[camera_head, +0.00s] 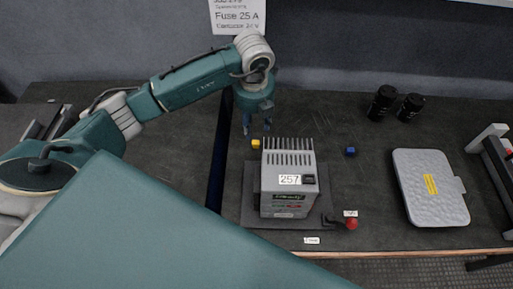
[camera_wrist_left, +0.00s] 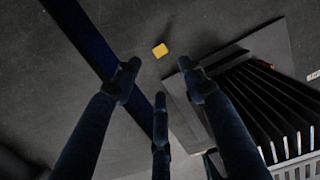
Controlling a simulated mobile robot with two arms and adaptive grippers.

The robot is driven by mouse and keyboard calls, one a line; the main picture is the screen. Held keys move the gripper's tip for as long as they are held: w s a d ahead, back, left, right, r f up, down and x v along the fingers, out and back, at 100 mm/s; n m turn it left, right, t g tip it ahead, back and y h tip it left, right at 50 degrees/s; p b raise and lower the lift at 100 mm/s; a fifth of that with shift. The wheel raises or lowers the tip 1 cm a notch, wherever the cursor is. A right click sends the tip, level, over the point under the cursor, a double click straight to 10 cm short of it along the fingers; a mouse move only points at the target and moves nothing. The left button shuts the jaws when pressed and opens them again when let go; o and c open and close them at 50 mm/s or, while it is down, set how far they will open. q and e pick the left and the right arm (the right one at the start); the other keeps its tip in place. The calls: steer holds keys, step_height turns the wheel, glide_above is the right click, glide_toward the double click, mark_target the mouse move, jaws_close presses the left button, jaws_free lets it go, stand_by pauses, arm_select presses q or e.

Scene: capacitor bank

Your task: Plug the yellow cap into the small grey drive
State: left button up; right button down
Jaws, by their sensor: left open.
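My left gripper (camera_head: 257,128) points down above the table behind the drive, open and empty, close to the yellow cap. My right gripper is not in view.
A blue cube (camera_head: 350,151) lies right of the drive. A red knob (camera_head: 351,223) sits by the plate's front right corner. Two black cylinders (camera_head: 382,102) stand at the back, and a grey case (camera_head: 430,187) lies at right. A gap runs between the tables.

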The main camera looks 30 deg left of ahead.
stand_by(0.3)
arm_select(q)
steer(key=p, duration=0.1)
glide_above(256, 142)
steer(key=s, duration=0.1)
steer(key=shift+d+f, duration=0.1)
steer(key=shift+f, duration=2.65)
steer(key=shift+w+f+p, duration=0.25)
steer(key=shift+f+p, duration=0.15)
steer(key=shift+f, duration=0.9)
steer(key=shift+w+f+p, duration=0.2)
steer(key=shift+f+p, duration=0.15)
steer(key=shift+f, duration=0.95)
steer(key=shift+c, duration=0.3)
steer(key=c, duration=0.8)
